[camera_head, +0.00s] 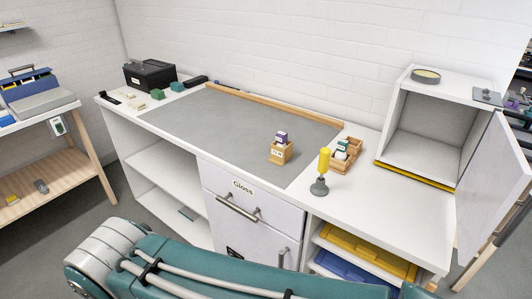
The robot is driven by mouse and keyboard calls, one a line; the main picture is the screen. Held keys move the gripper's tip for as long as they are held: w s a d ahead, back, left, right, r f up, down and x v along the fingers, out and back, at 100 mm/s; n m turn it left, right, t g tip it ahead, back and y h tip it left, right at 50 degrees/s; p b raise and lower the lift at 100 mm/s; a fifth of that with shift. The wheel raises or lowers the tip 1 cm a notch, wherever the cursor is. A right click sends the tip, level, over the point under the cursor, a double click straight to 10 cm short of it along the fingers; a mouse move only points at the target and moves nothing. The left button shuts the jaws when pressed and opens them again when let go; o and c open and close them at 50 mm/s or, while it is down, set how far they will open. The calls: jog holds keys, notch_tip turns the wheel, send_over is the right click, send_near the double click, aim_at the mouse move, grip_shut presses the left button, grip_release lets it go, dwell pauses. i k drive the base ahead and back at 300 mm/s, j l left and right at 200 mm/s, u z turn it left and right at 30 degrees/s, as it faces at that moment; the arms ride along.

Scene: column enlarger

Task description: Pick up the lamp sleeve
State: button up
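I cannot tell for sure which thing is the lamp sleeve. A small purple and white packet (281,138) stands upright in a labelled wooden box (281,153) on the grey mat. A second wooden holder (346,160), to its right, has small white and dark packets (341,149) in it. A yellow upright piece (324,161) on a dark grey round foot (319,187) stands in front of that holder. My teal arm crosses the bottom of the view. My gripper is not in view.
The grey mat (220,125) is mostly clear on the white bench. A wooden strip (270,101) runs along its back. At right stands an open white cabinet (425,135), its door (492,190) swung outward. A black box (150,75) stands at the back left.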

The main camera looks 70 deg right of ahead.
aim_at(278, 155)
jog(key=i+z, duration=0.55)
jog(key=z, duration=0.15)
jog(key=i+z, duration=0.1)
jog(key=z, duration=0.7)
jog(key=i+z, duration=0.15)
jog(key=z, duration=0.7)
jog(key=i+z, duration=0.25)
jog(key=z, duration=0.15)
jog(key=i+z, duration=0.2)
jog(key=z, duration=0.15)
